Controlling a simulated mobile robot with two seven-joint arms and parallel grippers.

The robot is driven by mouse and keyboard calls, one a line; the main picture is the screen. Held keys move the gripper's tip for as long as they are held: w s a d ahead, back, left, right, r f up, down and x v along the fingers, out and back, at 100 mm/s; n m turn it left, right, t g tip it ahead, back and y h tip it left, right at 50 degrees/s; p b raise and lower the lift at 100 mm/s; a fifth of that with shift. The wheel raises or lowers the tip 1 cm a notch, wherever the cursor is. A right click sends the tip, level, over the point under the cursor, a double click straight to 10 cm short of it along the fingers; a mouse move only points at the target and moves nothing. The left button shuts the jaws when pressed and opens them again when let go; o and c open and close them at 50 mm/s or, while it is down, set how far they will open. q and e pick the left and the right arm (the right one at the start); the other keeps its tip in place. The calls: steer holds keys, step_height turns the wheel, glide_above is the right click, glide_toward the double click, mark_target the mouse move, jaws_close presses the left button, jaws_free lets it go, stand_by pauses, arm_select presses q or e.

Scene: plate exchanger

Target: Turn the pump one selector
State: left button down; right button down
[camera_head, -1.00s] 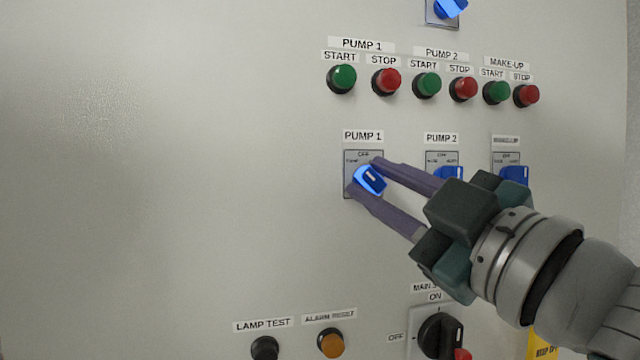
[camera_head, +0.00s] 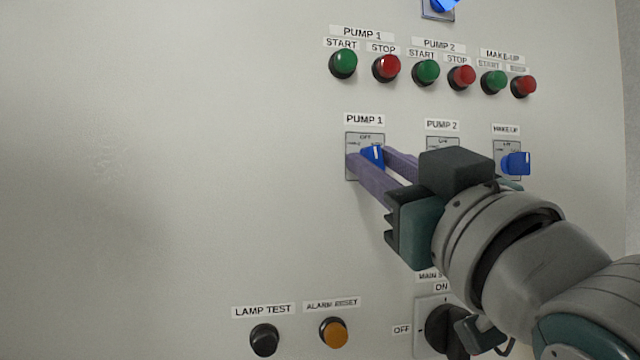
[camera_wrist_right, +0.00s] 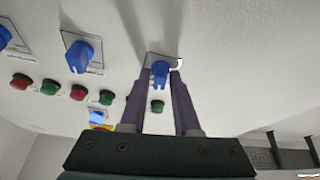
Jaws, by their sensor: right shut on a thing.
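The pump one selector is a blue knob (camera_head: 374,155) with a white mark on a small grey plate under the PUMP 1 label. My right gripper (camera_head: 370,160) is shut on this knob, with one purple-grey finger on either side. In the head view the near finger hides part of the knob, and its white mark stands about upright. In the right wrist view the blue knob (camera_wrist_right: 160,72) sits between the two fingertips (camera_wrist_right: 160,76). My left gripper is in neither view.
The PUMP 2 selector plate (camera_head: 442,144) is partly hidden by my right gripper. The blue MAKE-UP selector (camera_head: 516,163) is close to my right wrist. Green and red buttons (camera_head: 386,68) line the panel above. The black main switch (camera_head: 440,330) is below my arm. The panel's left is clear.

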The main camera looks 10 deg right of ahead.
steer(key=shift+a+m+h+b, duration=0.1)
steer(key=shift+m+h+b, duration=0.35)
steer(key=shift+m+h, duration=0.85)
steer(key=shift+m+y, duration=0.3)
steer(key=shift+m, duration=0.2)
steer(key=c, duration=0.8)
jaws_free()
steer(key=shift+b+v, duration=1.95)
steer(key=shift+v, duration=3)
